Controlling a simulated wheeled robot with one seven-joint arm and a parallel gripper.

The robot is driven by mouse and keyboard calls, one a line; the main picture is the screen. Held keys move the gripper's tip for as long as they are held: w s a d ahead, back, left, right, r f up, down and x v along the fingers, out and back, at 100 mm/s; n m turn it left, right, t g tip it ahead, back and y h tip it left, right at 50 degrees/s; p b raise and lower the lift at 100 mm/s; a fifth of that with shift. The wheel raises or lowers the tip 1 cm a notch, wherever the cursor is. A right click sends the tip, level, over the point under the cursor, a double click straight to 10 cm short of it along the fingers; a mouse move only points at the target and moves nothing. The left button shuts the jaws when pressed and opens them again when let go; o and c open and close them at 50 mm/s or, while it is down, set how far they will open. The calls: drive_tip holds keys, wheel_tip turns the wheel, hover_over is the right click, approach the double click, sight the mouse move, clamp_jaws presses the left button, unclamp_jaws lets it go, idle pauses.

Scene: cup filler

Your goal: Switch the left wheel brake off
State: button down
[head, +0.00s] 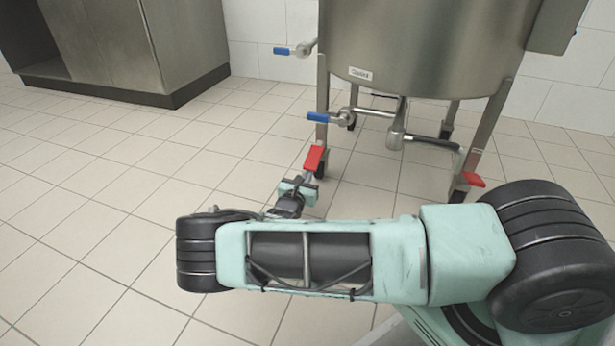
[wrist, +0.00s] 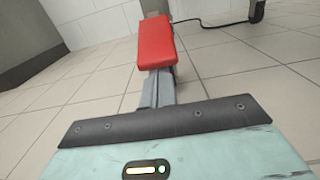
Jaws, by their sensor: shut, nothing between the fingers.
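The left wheel brake is a red pedal (head: 314,158) at the caster under the tank's left front leg. It looks steeply tilted in the head view. In the wrist view the red pedal (wrist: 156,41) stands just beyond my fingertips, above the middle. My gripper (head: 308,175) is at the near, lower side of the pedal, with its fingers pointing at it. In the wrist view my gripper (wrist: 157,75) has its fingers together and empty, their tips at the pedal's near lower edge. I cannot tell whether they touch it. The caster wheel is partly hidden behind the pedal.
The steel tank (head: 430,45) stands above on legs. A second red brake pedal (head: 473,179) is at the right front leg. Blue-handled valves (head: 320,117) stick out left above the left pedal. A steel cabinet (head: 130,45) stands at the back left. The tiled floor on the left is clear.

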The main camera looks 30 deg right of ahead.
drive_tip(key=shift+s+a+r+g+y+p, duration=0.15)
drive_tip(key=shift+r+g+y+p, duration=0.4)
drive_tip(key=shift+p, duration=1.5)
drive_tip(key=shift+s+a+r+g+y+p, duration=0.2)
drive_tip(key=shift+r+y+p, duration=0.5)
drive_tip(key=shift+p, duration=1.35)
drive_tip(key=r+p, duration=0.1)
drive_tip(key=p, duration=0.3)
drive_tip(key=shift+r, duration=0.15)
wheel_tip(320, 180, up, 5)
drive_tip(key=g+y+p, duration=0.3)
drive_tip(key=p, duration=1.3)
hover_over(311, 164)
drive_tip(key=s+a, duration=0.2)
drive_tip(key=a, duration=0.1)
drive_tip(key=shift+d, duration=0.1)
drive_tip(key=shift+w+d+r+p, duration=0.15)
drive_tip(key=shift+w+r+p, duration=0.1)
drive_tip(key=shift+r+p, duration=0.1)
drive_tip(key=shift+f, duration=0.1)
